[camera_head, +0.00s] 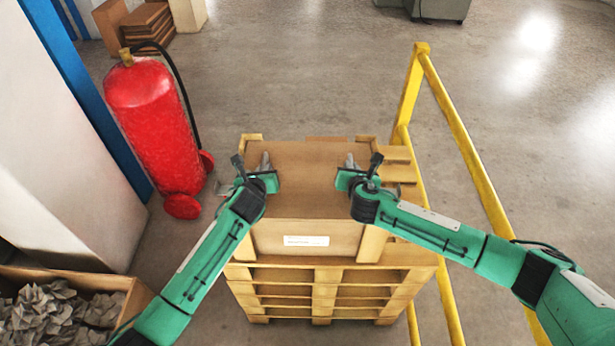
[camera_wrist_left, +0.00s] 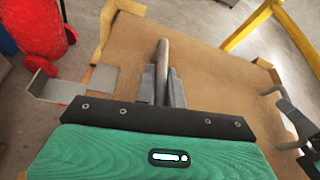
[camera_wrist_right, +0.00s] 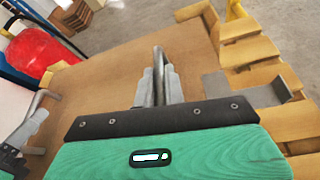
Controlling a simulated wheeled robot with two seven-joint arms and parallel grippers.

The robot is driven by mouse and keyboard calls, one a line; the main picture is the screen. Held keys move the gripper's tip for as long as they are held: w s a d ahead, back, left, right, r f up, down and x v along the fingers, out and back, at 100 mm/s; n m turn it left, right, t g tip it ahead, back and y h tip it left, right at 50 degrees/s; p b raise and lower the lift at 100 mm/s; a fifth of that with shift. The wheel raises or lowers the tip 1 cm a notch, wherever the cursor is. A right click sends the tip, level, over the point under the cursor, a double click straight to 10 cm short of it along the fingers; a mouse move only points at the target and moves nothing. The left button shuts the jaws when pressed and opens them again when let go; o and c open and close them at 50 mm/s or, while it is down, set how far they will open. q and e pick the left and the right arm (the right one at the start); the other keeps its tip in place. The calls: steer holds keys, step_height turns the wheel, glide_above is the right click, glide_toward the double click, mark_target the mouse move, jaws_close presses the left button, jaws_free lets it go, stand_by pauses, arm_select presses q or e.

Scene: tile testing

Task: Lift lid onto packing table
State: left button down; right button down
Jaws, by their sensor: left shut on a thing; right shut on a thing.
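The brown lid (camera_head: 310,180) lies flat on top of a wooden crate (camera_head: 272,240) with a white label on its front. Two metal handles stand up from the lid. My left gripper (camera_head: 265,170) is shut on the left handle (camera_wrist_left: 163,58), which shows between its fingers in the left wrist view. My right gripper (camera_head: 351,170) is shut on the right handle (camera_wrist_right: 158,60), seen between its fingers in the right wrist view. The fingers hide the lower part of each handle. The packing table cannot be made out in these views.
The crate stands on stacked wooden pallets (camera_head: 325,292). A red fire extinguisher (camera_head: 150,120) stands to the left. A yellow railing (camera_head: 470,160) runs along the right. A box of crumpled paper (camera_head: 125,290) is at lower left.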

arm_select(q)
steer(key=shift+w+r, duration=0.1)
steer(key=shift+r, duration=0.15)
arm_select(e)
steer(key=shift+w+r, duration=0.1)
steer(key=shift+r, duration=0.15)
stand_by(0.4)
